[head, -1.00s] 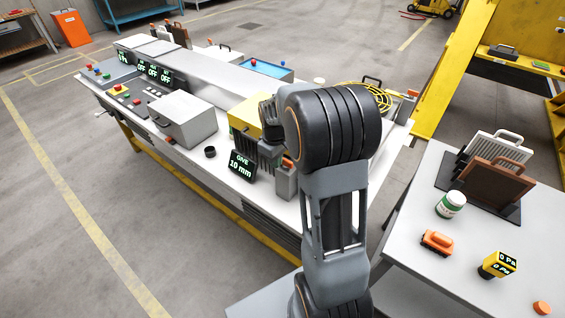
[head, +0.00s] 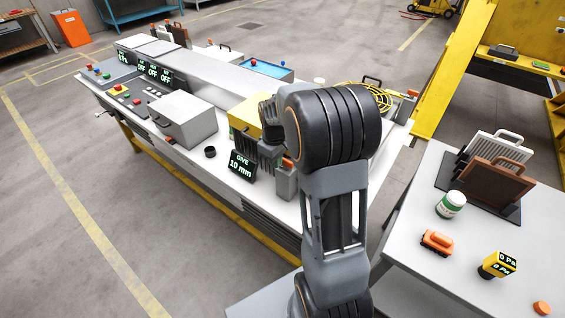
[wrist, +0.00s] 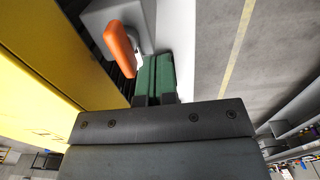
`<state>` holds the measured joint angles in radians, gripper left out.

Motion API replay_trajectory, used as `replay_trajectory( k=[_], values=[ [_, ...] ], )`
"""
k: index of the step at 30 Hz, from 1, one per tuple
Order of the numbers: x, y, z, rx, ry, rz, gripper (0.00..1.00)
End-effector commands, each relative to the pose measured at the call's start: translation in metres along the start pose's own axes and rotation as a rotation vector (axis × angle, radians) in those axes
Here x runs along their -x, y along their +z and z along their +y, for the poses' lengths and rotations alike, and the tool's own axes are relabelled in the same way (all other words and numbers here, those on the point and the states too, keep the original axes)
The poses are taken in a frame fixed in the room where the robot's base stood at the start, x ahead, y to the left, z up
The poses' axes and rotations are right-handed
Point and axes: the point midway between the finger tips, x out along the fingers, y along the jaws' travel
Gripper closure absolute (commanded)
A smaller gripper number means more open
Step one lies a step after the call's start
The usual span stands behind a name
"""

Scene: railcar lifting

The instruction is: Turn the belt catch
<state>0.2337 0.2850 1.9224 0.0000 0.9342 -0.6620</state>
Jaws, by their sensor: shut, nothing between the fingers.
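The belt catch's orange lever (wrist: 118,45) stands on a grey block (wrist: 100,15) at the top of the wrist view. In the head view I see a grey block (head: 286,184) with a little orange on top, beside my arm. My gripper (wrist: 153,78) is shut and empty, its green fingers together just right of and below the orange lever in the wrist view. I cannot tell whether the fingers touch the lever. In the head view my arm hides most of this area.
A yellow housing (wrist: 45,60) is close on the left in the wrist view. A "GIVE 10 mm" display (head: 242,165) and a small black cup (head: 210,152) stand near the bench edge. A side table (head: 405,250) holds a jar and several other items at right.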

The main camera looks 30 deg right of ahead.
Motion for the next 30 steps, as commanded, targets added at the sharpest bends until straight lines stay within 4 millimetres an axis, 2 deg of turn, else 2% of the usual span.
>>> replay_trajectory(
  k=[20, 30],
  values=[
    [0.0, 0.0, 0.016, -0.001, 0.0, 0.0, 1.0],
    [0.0, 0.0, 0.016, -0.001, 0.001, 0.0, 1.0]
  ],
)
